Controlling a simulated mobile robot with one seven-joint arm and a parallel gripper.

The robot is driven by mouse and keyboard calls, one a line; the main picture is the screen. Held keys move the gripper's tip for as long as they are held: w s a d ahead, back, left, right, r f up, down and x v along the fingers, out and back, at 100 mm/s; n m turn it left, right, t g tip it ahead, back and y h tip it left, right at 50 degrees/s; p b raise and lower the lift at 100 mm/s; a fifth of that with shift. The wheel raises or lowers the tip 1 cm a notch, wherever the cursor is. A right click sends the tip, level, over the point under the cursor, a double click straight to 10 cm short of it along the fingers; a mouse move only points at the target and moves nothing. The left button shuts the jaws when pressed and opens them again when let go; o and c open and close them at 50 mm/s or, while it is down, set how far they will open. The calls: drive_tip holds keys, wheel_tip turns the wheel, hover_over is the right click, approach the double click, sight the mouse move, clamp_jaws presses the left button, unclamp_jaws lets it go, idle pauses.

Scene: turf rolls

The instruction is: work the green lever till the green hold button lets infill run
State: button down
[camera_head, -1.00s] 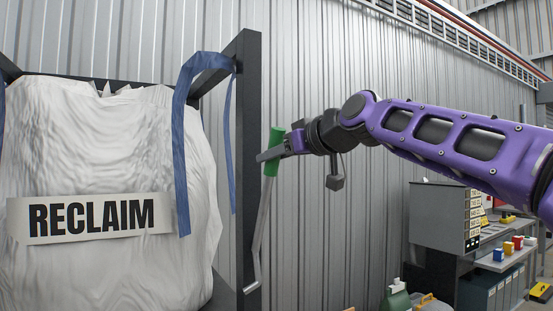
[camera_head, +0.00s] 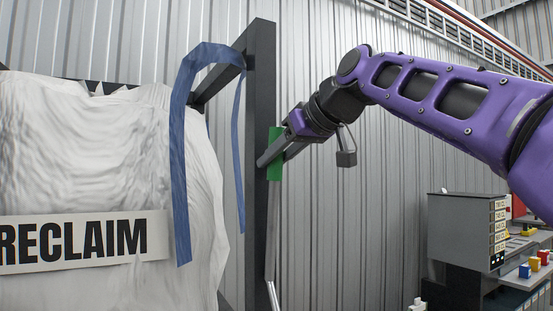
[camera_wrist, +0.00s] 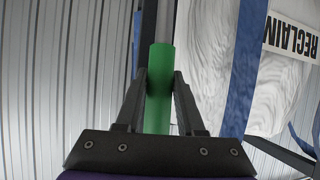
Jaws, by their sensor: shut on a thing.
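The green lever grip (camera_head: 275,166) stands upright at the dark frame post, on top of a grey metal rod (camera_head: 272,235). My gripper (camera_head: 268,160) is shut on the green grip, coming from the right. In the wrist view the two fingers (camera_wrist: 160,95) sit on either side of the green grip (camera_wrist: 159,75). The green hold button cannot be made out in these frames.
A white bulk bag (camera_head: 95,150) labelled RECLAIM with blue straps (camera_head: 180,150) hangs left of the dark post (camera_head: 259,100). A grey control box (camera_head: 465,230) and a bench with coloured blocks (camera_head: 535,265) stand at lower right. A corrugated wall is behind.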

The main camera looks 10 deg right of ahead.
drive_tip(key=c, duration=0.5)
unclamp_jaws()
drive_tip(key=v, duration=1.7)
drive_tip(key=shift+s+r, duration=0.15)
drive_tip(key=shift+s, duration=0.1)
